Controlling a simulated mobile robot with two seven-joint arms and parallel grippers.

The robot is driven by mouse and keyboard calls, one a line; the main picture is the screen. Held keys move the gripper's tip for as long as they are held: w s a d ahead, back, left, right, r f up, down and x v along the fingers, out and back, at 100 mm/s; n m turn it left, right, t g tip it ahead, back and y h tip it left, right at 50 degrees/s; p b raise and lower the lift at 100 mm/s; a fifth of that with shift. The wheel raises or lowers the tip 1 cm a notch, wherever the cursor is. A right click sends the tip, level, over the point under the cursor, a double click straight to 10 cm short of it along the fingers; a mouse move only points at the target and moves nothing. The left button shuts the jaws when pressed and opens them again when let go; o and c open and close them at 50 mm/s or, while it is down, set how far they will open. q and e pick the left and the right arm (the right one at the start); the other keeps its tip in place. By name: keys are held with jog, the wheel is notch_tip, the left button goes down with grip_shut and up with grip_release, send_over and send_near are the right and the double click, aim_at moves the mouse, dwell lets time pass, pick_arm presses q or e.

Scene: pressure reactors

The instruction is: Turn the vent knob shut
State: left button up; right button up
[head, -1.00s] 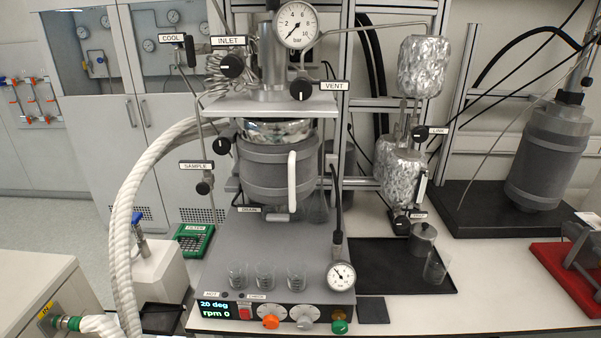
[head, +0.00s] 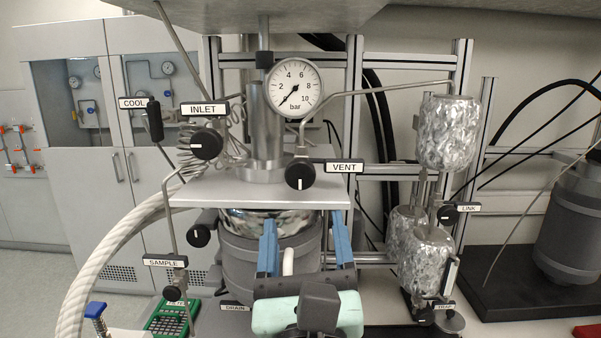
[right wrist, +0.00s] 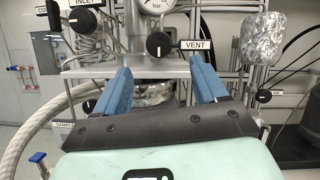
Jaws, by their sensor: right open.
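The vent knob (head: 300,173) is a round black knob with a white mark that points down. It sits on the reactor's top plate, left of the VENT label (head: 344,167). It also shows in the right wrist view (right wrist: 159,45), above and between my fingers. My right gripper (head: 308,237) is open, with blue fingers apart and nothing between them. It is below and in front of the vent knob, not touching it. In the right wrist view the gripper (right wrist: 158,75) points towards the reactor. My left gripper is not in view.
The pressure gauge (head: 294,88) stands just above the vent knob. The inlet knob (head: 206,144) is to its left, and a thin metal pipe (head: 385,91) runs right to foil-wrapped vessels (head: 448,133). The top plate's edge (head: 262,202) lies between the fingers and the knob.

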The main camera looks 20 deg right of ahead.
aim_at(300, 178)
jog(key=p+x, duration=0.2)
jog(key=x, duration=0.8)
jog(key=shift+p, duration=0.35)
jog(key=shift+w+d, duration=0.1)
jog(key=shift+w, duration=0.45)
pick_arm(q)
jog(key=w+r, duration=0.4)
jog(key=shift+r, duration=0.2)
pick_arm(e)
jog(key=shift+s, duration=0.1)
jog(key=c, duration=1)
